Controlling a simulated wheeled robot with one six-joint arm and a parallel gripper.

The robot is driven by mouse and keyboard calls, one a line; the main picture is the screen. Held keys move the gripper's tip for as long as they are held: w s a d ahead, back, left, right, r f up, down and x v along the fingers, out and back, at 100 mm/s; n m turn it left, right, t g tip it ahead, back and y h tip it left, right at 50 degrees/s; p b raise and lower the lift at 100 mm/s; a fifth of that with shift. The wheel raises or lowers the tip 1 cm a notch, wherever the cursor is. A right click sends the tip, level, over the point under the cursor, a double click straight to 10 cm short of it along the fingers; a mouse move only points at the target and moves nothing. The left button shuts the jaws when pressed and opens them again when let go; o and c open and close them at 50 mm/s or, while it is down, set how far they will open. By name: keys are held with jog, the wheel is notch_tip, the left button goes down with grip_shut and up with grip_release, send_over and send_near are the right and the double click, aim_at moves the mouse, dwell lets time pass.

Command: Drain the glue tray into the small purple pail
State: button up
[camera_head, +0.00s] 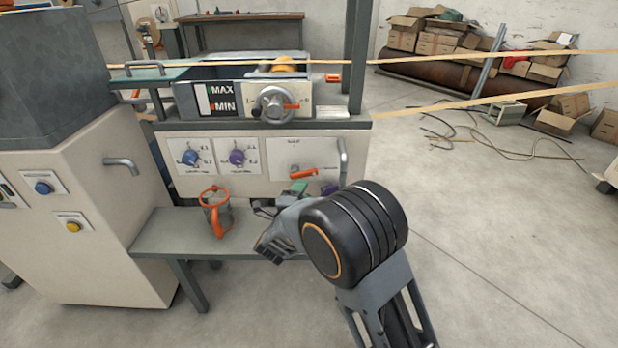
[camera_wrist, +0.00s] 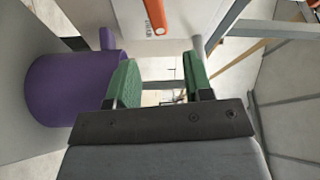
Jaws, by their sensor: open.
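The glue tray (camera_head: 285,85) is at the top of the machine, with a MAX/MIN gauge plate on its front. Below it, an orange lever (camera_head: 303,173) sits on a white panel; it also shows in the wrist view (camera_wrist: 155,14). The small purple pail (camera_head: 328,189) is mostly hidden by my arm in the head view. In the wrist view the pail (camera_wrist: 68,90) stands large at the left, beside my fingers. My gripper (camera_wrist: 160,82) is open with green finger pads and nothing between them. In the head view its fingertips (camera_head: 297,188) are just below the lever.
An orange-rimmed jug (camera_head: 215,212) stands on the grey bench (camera_head: 180,232) left of my gripper. Blue and purple knobs (camera_head: 237,157) and a handwheel (camera_head: 273,104) are on the machine front. Tan strips run off to the right. The floor at right is clear near me.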

jog(key=shift+p+v, duration=0.35)
jog(key=shift+v, duration=1.75)
jog(key=shift+w, duration=0.1)
